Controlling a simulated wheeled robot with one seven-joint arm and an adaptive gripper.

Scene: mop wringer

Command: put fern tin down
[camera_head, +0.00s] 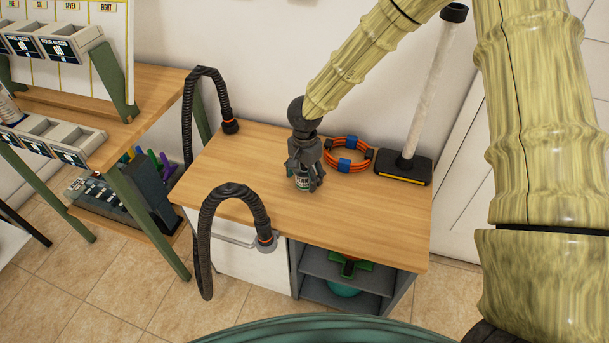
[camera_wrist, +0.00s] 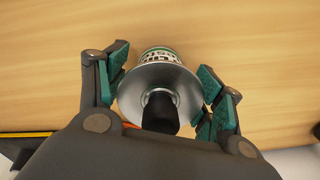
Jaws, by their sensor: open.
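The tin (camera_head: 302,183) has a silver top with a black knob and a white, green and dark label whose words I cannot read. It appears to stand upright on the wooden tabletop (camera_head: 250,165), partly hidden by my fingers in the head view. My gripper (camera_head: 303,178) reaches down around it from above. The fingers are open.
An orange coiled cable ring (camera_head: 348,155) lies just right of my gripper, beside a black-based upright pole (camera_head: 403,168). Black curved hoses (camera_head: 215,95) rise at the left rear and front edge (camera_head: 235,193). The front right of the tabletop is clear.

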